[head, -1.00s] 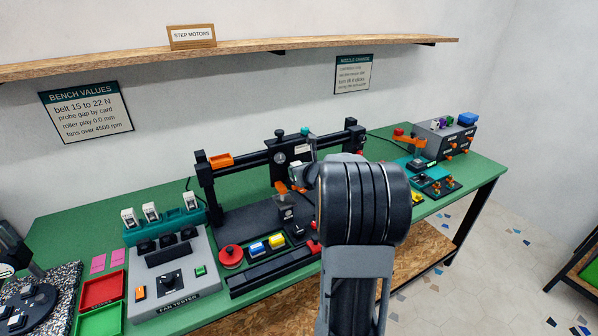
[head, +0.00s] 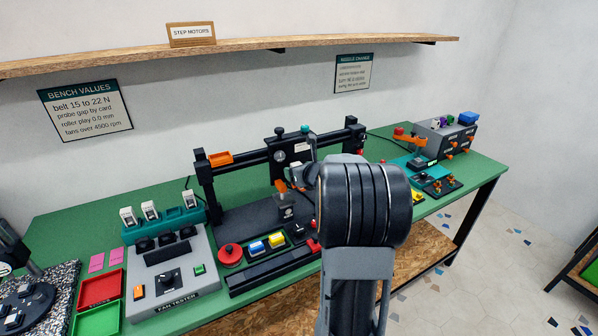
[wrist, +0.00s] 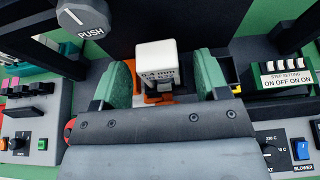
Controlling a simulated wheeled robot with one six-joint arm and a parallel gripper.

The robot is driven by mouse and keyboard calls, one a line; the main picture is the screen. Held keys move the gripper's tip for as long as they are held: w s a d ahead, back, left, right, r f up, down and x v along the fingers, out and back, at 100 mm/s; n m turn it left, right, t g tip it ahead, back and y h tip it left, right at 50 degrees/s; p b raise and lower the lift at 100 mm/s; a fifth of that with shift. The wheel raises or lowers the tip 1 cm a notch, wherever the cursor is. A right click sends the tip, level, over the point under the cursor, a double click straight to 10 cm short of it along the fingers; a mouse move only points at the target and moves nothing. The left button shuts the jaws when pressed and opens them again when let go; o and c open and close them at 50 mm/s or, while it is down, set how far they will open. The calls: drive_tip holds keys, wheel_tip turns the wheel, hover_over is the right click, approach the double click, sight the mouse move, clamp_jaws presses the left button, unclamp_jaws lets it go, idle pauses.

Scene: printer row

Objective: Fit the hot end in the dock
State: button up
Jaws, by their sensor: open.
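The hot end appears to be the white block marked "0.4 mm" (wrist: 157,58) in the wrist view. It stands upright over an orange part (wrist: 153,98), and its lower end is partly hidden by my gripper body. My gripper (wrist: 163,72) is open, with one green-padded finger on each side of the block and a gap on both sides. In the head view my arm hides much of the carriage area of the printer (head: 262,152). An orange lever (head: 281,187) shows there. I cannot tell which part is the dock.
A round PUSH knob (wrist: 84,17) is close at the upper left in the wrist view, and a step-setting switch box (wrist: 287,72) is at the right. The fan tester (head: 172,272) stands left of the printer. A grey box with orange knobs (head: 447,140) is at the right end.

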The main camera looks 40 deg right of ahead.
drive_tip(key=shift+s, duration=0.15)
drive_tip(key=v, duration=1.3)
drive_tip(key=shift+s+r, duration=0.15)
drive_tip(key=shift+s, duration=0.1)
drive_tip(key=s+d+f+m+g+h, duration=0.2)
drive_tip(key=s+d+m+g+h, duration=0.35)
drive_tip(key=m, duration=1.25)
drive_tip(key=s+a+f+m+g, duration=0.2)
drive_tip(key=a+f+m, duration=0.15)
drive_tip(key=m, duration=0.75)
drive_tip(key=s+a+m+g+y, duration=0.1)
drive_tip(key=a+m+y, duration=0.1)
drive_tip(key=a, duration=1.1)
drive_tip(key=s+a+f+m+g+y, duration=0.1)
drive_tip(key=a+y, duration=0.4)
drive_tip(key=a, duration=0.9)
drive_tip(key=shift+s+f+m, duration=0.3)
drive_tip(key=shift+s+m, duration=0.25)
drive_tip(key=shift+m, duration=0.65)
